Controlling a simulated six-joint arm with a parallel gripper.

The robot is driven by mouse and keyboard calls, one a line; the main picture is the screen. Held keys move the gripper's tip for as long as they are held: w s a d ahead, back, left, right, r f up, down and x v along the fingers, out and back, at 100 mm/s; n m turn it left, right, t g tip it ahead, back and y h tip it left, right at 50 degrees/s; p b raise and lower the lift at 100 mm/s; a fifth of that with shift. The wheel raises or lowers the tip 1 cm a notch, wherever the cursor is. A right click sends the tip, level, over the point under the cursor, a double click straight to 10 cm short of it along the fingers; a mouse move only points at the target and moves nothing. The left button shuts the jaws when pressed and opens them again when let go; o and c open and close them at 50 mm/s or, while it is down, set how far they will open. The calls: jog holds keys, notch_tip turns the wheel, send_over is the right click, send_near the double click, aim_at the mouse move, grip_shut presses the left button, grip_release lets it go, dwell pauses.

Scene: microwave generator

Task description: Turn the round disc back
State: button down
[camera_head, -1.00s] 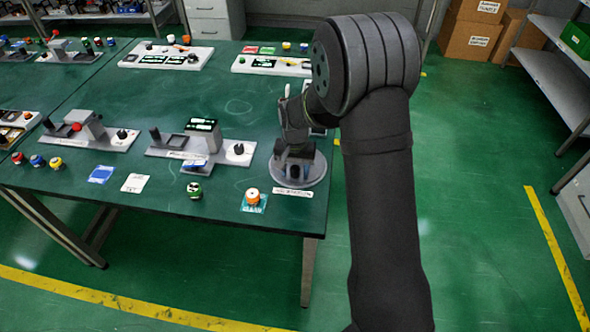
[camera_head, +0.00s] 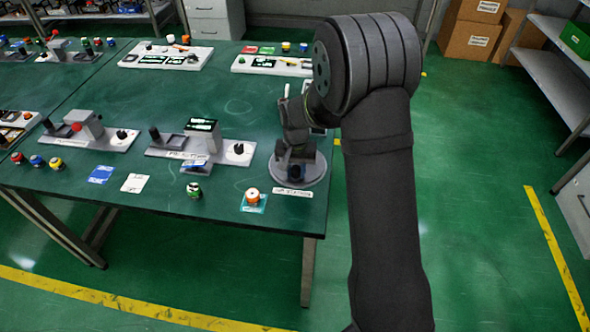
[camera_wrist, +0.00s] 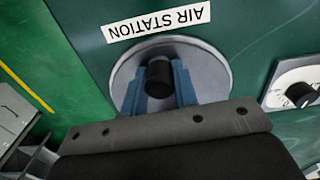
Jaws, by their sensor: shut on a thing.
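The round grey disc (camera_head: 317,176) lies flat at the table's right end, beside the AIR STATION label (camera_head: 292,192). In the wrist view the disc (camera_wrist: 218,72) shows around a black upright knob (camera_wrist: 159,76). My gripper (camera_wrist: 160,85) is over the disc, with its two blue-grey fingers on either side of the knob, shut on it. The near part of the disc is hidden behind my gripper in the wrist view.
The table's right edge is close to the disc.

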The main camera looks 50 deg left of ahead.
aim_at(317, 164)
jog(key=shift+w+d+n, duration=0.35)
jog(key=shift+w+n, duration=0.25)
jog(key=shift+n, duration=0.65)
jog(key=shift+w+d+n, duration=0.3)
jog(key=shift+w+n, duration=0.3)
jog(key=shift+n, duration=0.65)
jog(key=shift+w+n, duration=0.7)
jog(key=shift+n, duration=0.65)
jog(key=shift+w+n, duration=0.7)
jog(key=shift+n, duration=0.65)
jog(key=shift+w+a+n, duration=0.15)
jog(key=shift+w+n, duration=0.35)
jog(key=shift+n, duration=0.45)
jog(key=shift+w+a+n, duration=0.15)
jog(key=shift+w+n, duration=0.35)
jog(key=shift+n, duration=0.45)
jog(key=shift+w+a+n, duration=0.25)
jog(key=shift+w+n, duration=0.1)
jog(key=shift+n, duration=0.4)
jog(key=shift+w+a+n, duration=0.2)
jog(key=shift+w+n, duration=0.1)
jog(key=shift+n, duration=0.45)
jog(key=shift+a, duration=0.1)
jog(key=c, duration=1.1)
grip_release()
jog(key=shift+c, duration=0.2)
jog(key=shift+r, duration=0.1)
notch_tip(317, 164, up, 17)
jog(key=shift+r, duration=0.15)
